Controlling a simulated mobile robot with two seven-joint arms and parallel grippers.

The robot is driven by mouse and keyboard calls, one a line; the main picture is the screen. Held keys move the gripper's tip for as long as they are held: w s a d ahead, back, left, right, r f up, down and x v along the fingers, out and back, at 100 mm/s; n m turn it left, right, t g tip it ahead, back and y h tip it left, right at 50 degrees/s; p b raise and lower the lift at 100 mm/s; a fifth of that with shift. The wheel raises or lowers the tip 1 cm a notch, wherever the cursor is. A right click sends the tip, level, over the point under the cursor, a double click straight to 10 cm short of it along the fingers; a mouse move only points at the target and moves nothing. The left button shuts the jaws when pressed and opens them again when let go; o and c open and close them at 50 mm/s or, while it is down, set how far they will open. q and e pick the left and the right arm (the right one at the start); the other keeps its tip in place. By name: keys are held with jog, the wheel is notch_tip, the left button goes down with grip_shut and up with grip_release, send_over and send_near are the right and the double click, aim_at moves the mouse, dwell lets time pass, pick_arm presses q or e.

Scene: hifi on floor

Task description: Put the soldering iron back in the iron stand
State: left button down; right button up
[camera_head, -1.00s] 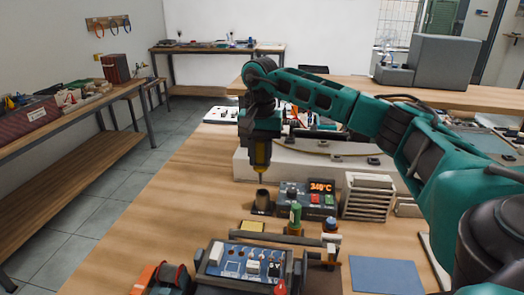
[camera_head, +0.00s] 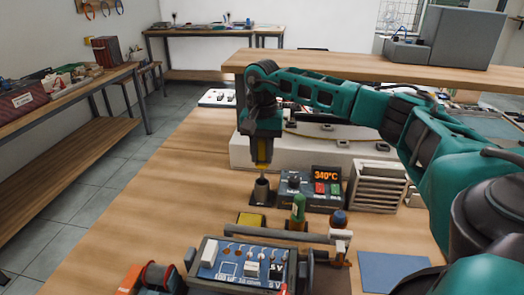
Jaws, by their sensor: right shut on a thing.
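My right gripper (camera_head: 263,152) points straight down at the end of the green arm. It is shut on the soldering iron (camera_head: 262,165), whose yellow handle shows between the fingers. The iron is upright, directly over the dark iron stand (camera_head: 261,190), a short cup on a flat base. The iron's thin tip is at or inside the mouth of the cup; its lower end is hidden there. My left gripper is not in view.
The soldering station (camera_head: 312,188) reading 340°C stands just right of the stand. In front are a yellow sponge (camera_head: 251,220), a green-capped bottle (camera_head: 298,210) and a blue circuit board (camera_head: 240,262) in a holder. Bare wood lies left of the stand.

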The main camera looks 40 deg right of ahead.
aim_at(262, 167)
jog(key=shift+f+b, duration=1.05)
jog(key=shift+f, duration=1.35)
jog(key=o, duration=1.6)
notch_tip(262, 167, up, 7)
jog(key=p, duration=0.6)
jog(key=shift+r, duration=0.1)
